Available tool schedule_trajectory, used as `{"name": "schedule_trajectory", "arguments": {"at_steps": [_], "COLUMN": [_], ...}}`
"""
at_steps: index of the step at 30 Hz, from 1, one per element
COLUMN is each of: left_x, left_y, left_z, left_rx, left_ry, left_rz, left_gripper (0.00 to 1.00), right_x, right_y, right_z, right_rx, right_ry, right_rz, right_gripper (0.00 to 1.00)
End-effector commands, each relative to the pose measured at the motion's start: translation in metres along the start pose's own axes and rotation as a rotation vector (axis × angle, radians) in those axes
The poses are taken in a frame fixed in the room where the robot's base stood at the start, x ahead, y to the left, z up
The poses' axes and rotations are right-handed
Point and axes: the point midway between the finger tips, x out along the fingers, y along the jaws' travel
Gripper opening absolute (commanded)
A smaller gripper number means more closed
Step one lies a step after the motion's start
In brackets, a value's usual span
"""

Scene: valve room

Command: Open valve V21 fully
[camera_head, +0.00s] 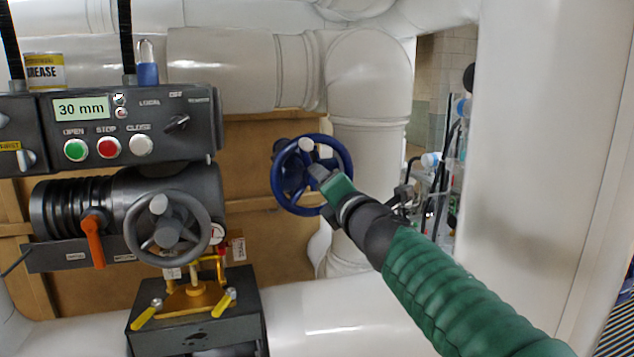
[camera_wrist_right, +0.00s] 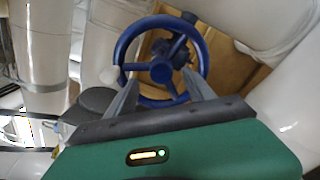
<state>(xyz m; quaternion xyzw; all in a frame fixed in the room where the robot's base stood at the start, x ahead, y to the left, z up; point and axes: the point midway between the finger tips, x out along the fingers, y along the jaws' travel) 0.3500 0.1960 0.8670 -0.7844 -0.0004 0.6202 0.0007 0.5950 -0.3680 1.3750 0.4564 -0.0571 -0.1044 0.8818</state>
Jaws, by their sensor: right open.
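A blue handwheel (camera_head: 290,182) stands in front of the pipes, right of the grey machine in the head view. It has a pale knob (camera_head: 306,145) on its rim. In the wrist view the blue wheel (camera_wrist_right: 161,72) lies straight ahead, with the knob (camera_wrist_right: 109,75) at its left. My right gripper (camera_head: 318,172) is open, its two fingers (camera_wrist_right: 160,90) overlapping the wheel's near rim in the wrist view. I cannot tell whether they touch it. A grey handwheel (camera_head: 165,229) sits on the machine at left. No V21 label is readable. My left gripper is not in view.
A control panel (camera_head: 110,125) reads "30 mm" and has green, red and white buttons. An orange lever (camera_head: 94,240) hangs below it. A grease can (camera_head: 44,71) stands on top. Large white pipes (camera_head: 368,90) run behind and beside the blue wheel.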

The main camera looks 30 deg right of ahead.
Motion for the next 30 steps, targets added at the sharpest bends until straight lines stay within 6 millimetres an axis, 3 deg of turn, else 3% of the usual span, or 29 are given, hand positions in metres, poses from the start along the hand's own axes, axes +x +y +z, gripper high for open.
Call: {"name": "schedule_trajectory", "arguments": {"at_steps": [9, 15, 20, 25, 30], "left_x": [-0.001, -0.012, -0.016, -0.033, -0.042], "left_y": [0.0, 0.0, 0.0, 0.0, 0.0], "left_z": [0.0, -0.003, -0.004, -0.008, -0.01], "left_rx": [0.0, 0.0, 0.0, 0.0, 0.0], "left_ry": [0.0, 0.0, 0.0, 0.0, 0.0], "left_rz": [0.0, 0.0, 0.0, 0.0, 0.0], "left_gripper": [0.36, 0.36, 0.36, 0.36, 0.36], "right_x": [-0.001, -0.001, -0.001, -0.001, -0.001], "right_y": [-0.001, 0.001, 0.0, 0.003, 0.001], "right_z": [-0.002, 0.0, -0.001, 0.001, 0.0], "right_rx": [0.035, 0.555, 0.781, 1.252, 1.491], "right_ry": [0.003, 0.003, 0.003, 0.002, 0.001], "right_rz": [-0.003, -0.004, -0.004, -0.006, -0.006], "right_gripper": [0.62, 0.62, 0.62, 0.62, 0.62]}}
